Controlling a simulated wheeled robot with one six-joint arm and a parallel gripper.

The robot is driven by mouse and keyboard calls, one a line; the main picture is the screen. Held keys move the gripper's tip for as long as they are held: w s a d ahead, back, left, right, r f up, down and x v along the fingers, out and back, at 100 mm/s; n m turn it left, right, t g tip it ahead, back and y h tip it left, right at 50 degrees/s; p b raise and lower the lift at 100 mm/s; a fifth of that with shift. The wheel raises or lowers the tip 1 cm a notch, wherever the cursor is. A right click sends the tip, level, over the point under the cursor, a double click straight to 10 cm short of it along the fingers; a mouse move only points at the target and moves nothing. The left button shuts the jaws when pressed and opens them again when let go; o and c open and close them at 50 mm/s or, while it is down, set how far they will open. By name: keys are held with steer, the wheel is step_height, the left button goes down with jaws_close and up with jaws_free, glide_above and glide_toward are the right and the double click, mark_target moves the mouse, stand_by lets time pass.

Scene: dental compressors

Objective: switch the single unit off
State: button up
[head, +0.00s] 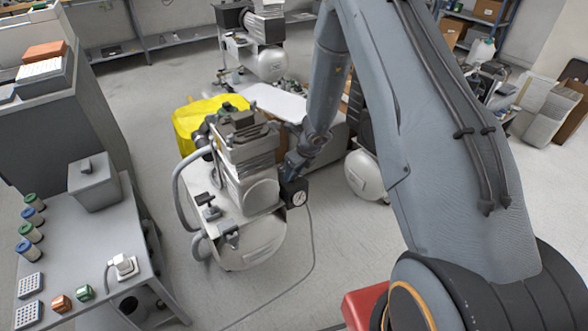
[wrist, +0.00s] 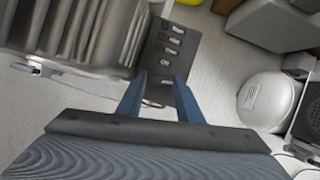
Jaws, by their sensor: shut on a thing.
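A silver compressor (head: 255,243) with a ribbed motor head stands on the floor in the middle of the head view. A dark control box with a round gauge (head: 299,197) is on its right side. My gripper (head: 290,170) reaches down to the top of this box. The exact part gripped is unclear.
A grey bench (head: 95,240) with jars and small blocks stands at the left. Another compressor tank (head: 366,177) is close on the right, and one (head: 268,64) stands behind. A yellow cover (head: 190,125) lies behind the compressor. A cable (head: 312,250) crosses the open floor in front.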

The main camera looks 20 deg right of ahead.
steer(key=n+y+p, duration=0.1)
steer(key=n+p, duration=0.1)
steer(key=shift+d+r+n+g, duration=0.1)
steer(key=shift+d+n+g, duration=0.05)
steer(key=shift+n+g, duration=0.2)
steer(key=n, duration=0.2)
steer(key=n+g, duration=0.1)
steer(key=shift+w+n+y, duration=0.2)
steer(key=shift+n+y, duration=0.15)
steer(key=shift+y, duration=0.05)
steer(key=n+g+b, duration=0.1)
steer(key=n, duration=0.1)
steer(key=n+g+b, duration=0.1)
steer(key=n+b, duration=0.1)
steer(key=n, duration=0.1)
steer(key=shift+w+d+f+y, duration=0.1)
steer(key=shift+w+f+y, duration=0.1)
steer(key=shift+y, duration=0.1)
steer(key=shift+r+n+g+b, duration=0.1)
steer(key=shift+n+g+b, duration=0.45)
steer(key=shift+n, duration=0.55)
steer(key=shift+n+g+b, duration=0.2)
steer(key=shift+n+b, duration=0.5)
steer(key=shift+n, duration=0.4)
steer(key=shift+w, duration=0.1)
steer(key=o, duration=1.1)
